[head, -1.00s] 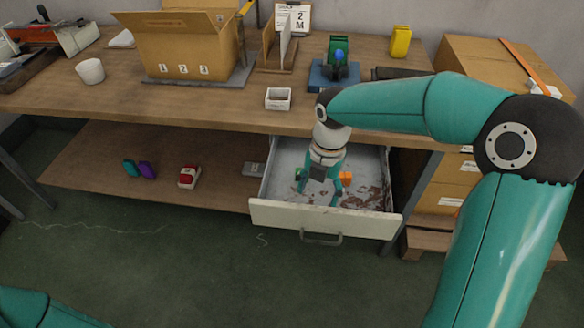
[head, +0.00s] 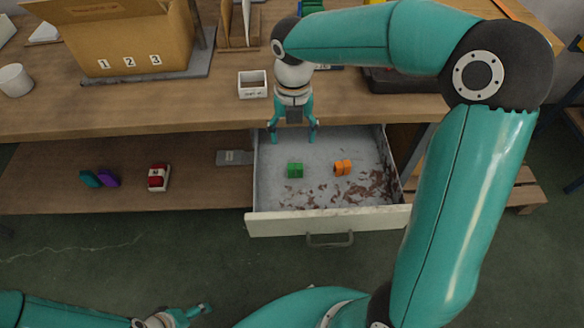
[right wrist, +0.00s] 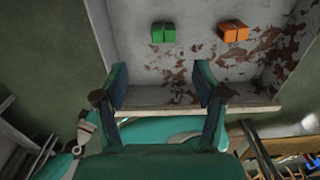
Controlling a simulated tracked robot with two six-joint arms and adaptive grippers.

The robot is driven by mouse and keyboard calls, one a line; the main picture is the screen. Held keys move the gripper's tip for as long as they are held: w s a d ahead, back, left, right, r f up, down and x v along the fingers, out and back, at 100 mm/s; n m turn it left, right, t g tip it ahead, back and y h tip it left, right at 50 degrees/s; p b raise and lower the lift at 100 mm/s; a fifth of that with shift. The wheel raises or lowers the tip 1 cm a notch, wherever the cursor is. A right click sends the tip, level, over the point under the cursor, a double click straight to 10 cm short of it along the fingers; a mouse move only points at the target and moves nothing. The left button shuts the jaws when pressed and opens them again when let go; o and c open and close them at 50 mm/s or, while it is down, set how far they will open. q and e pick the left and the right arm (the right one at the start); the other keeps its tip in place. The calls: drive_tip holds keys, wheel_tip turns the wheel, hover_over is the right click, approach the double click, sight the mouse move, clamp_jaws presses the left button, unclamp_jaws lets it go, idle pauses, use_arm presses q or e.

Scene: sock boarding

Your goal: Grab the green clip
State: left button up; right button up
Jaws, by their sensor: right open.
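The green clip (head: 295,170) lies on the floor of the open drawer (head: 330,222), left of the middle. It also shows in the right wrist view (right wrist: 163,33), beyond the fingertips. My right gripper (head: 293,138) is open and empty, above the back of the drawer and apart from the clip. In the right wrist view my right gripper's fingers (right wrist: 160,75) are spread wide with nothing between them. My left gripper (head: 198,312) is at the bottom edge of the head view, far from the drawer; its finger state is too small to tell.
An orange clip (head: 342,167) lies right of the green one in the drawer. The table edge is close behind my right gripper, with a small white box (head: 252,85) on top. A red and white object (head: 158,177) and a purple object (head: 109,178) lie on the lower shelf.

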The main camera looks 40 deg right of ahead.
hover_over(295, 166)
drive_tip(key=f, duration=0.6)
drive_tip(key=shift+w+a+f+b, duration=0.15)
drive_tip(key=shift+w+f+b, duration=0.15)
drive_tip(key=shift+f+b, duration=0.1)
drive_tip(key=f, duration=0.5)
drive_tip(key=shift+s+d+b, duration=0.2)
drive_tip(key=shift+s+b, duration=0.15)
drive_tip(key=shift+b, duration=0.05)
drive_tip(key=shift+f, duration=0.45)
drive_tip(key=shift+w, duration=0.1)
drive_tip(key=c, duration=0.9)
